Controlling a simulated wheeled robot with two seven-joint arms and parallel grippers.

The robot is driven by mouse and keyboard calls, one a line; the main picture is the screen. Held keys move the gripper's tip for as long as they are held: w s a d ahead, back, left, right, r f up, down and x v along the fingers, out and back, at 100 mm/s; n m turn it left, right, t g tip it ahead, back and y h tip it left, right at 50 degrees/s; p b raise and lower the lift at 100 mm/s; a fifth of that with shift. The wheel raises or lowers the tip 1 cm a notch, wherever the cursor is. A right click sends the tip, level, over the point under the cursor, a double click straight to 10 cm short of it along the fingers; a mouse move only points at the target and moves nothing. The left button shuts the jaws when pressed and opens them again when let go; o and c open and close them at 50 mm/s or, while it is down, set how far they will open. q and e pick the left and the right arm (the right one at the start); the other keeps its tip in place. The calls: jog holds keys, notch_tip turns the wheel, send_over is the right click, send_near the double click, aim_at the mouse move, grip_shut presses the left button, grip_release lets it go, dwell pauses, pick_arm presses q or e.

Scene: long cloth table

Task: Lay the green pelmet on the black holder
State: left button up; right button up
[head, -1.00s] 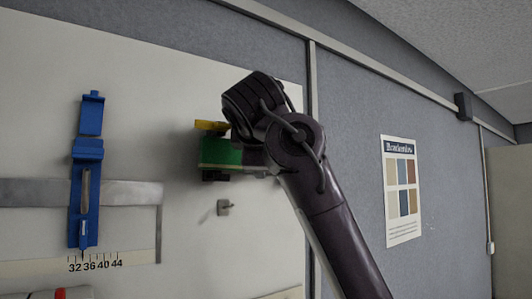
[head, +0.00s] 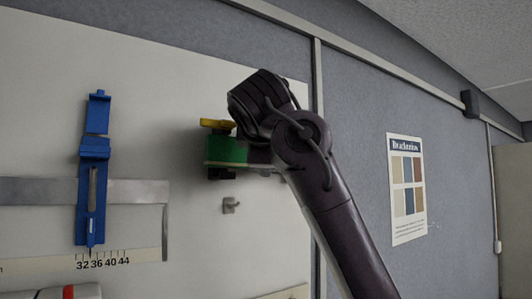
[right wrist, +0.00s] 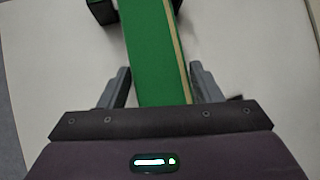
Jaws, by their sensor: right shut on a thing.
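The green pelmet (head: 226,150) is a long block with a pale strip along one edge, held against the white board. My right gripper (right wrist: 161,90) is shut on the pelmet (right wrist: 153,50), which runs lengthwise between its fingers. In the head view my right arm's wrist hides most of the gripper (head: 262,153) and part of the pelmet. The black holder (head: 220,174) shows as dark pieces just under the pelmet; black also shows beside it in the right wrist view (right wrist: 102,11). I cannot tell if the pelmet touches the holder. My left gripper is out of view.
A yellow piece (head: 216,124) sits just above the pelmet. A small grey hook (head: 231,205) is below it. A blue slide (head: 94,170) on a grey rail (head: 135,190) with a number scale is at left. A colour chart (head: 406,188) hangs on the right wall.

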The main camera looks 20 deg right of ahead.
jog(key=shift+f+b, duration=0.55)
jog(key=shift+f, duration=0.1)
jog(key=o, duration=1.3)
